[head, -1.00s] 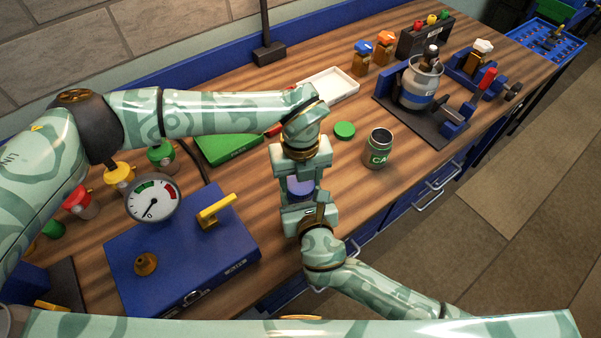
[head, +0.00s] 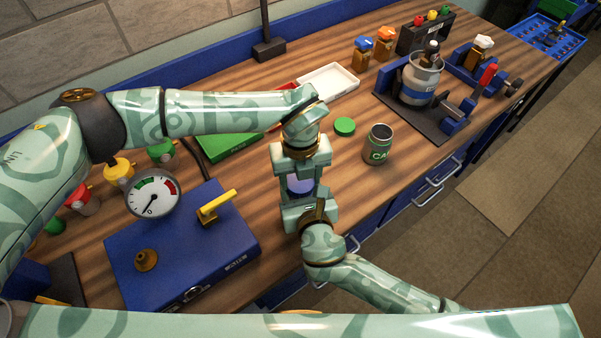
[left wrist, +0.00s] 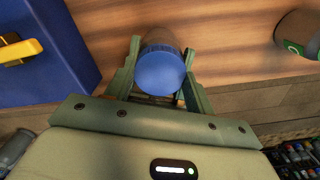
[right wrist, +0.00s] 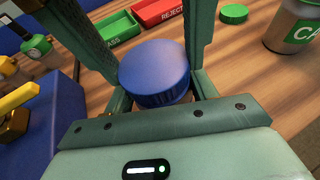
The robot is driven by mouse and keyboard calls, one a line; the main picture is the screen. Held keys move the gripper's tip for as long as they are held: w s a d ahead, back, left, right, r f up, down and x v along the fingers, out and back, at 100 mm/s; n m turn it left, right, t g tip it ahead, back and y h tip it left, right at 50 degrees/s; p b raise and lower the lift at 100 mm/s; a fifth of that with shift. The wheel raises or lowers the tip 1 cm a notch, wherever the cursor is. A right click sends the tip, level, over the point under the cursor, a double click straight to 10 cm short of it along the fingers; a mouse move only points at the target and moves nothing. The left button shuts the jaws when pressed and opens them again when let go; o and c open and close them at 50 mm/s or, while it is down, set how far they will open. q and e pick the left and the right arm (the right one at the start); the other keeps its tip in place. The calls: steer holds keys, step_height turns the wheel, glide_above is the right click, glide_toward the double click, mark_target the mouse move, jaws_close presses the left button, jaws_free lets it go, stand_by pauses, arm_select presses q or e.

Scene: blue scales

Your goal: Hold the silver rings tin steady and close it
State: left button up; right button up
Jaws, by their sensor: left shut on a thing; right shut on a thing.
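The tin (left wrist: 172,38) stands between my two grippers, with a blue lid (right wrist: 155,72) on top. The lid also shows in the left wrist view (left wrist: 160,72) and as a small patch in the head view (head: 300,186). The tin's label is hidden. Whether the lid is fully seated cannot be told.
An open tin with a green label (head: 379,145) and a loose green lid (head: 344,127) stand to the right. A blue case with a yellow handle (head: 180,250) is close on the left. Green, red and white trays (head: 328,84) lie behind. The bench's front edge is near.

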arm_select(q)
steer(key=shift+f, duration=0.1)
steer(key=o, duration=1)
steer(key=shift+c, duration=0.2)
arm_select(e)
jaws_close()
arm_select(q)
steer(key=shift+r, duration=2.25)
steer(key=o, duration=0.5)
step_height(320, 180, up, 12)
